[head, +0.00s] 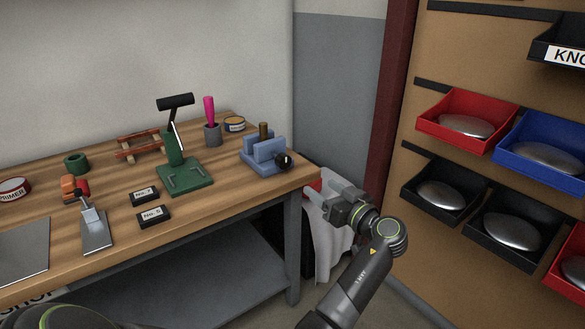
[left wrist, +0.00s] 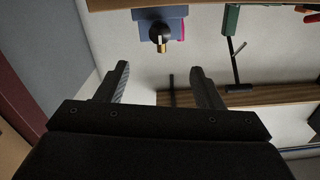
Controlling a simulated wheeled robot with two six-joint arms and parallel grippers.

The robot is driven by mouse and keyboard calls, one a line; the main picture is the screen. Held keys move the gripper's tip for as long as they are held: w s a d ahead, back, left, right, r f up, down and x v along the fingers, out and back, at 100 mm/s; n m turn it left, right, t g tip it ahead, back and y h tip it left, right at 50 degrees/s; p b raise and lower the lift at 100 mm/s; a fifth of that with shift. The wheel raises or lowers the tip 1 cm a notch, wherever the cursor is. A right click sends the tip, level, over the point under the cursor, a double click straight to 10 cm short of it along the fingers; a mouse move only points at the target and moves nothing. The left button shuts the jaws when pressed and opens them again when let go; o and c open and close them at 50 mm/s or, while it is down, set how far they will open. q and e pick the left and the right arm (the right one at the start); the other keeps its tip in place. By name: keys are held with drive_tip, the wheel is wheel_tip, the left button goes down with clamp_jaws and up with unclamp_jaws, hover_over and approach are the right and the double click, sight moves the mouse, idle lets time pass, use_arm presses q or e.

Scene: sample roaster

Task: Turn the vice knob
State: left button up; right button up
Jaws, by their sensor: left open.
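The blue vice (head: 262,157) stands at the right end of the wooden bench, with a round black knob (head: 284,161) on its right side. In the left wrist view the vice (left wrist: 176,12) and its knob (left wrist: 160,34) show at the top, beyond the fingers. My left gripper (head: 324,187) is off the bench's right end, to the right of and lower in the picture than the knob, and apart from it. In the left wrist view its fingers (left wrist: 163,80) are spread with nothing between them. My right gripper is not seen.
The bench top (head: 230,195) holds a green stand (head: 184,178), a dark cup with a pink-handled tool (head: 209,109), a tin (head: 234,124) and labelled blocks (head: 154,216). A white cloth (head: 331,240) hangs behind my left arm. A rack with red bins (head: 450,136) stands right.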

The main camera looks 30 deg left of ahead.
sight(286, 163)
use_arm(q)
drive_tip(key=x, duration=1.5)
drive_tip(key=shift+w+a, duration=0.15)
drive_tip(key=shift+a, duration=0.15)
drive_tip(key=c, duration=1)
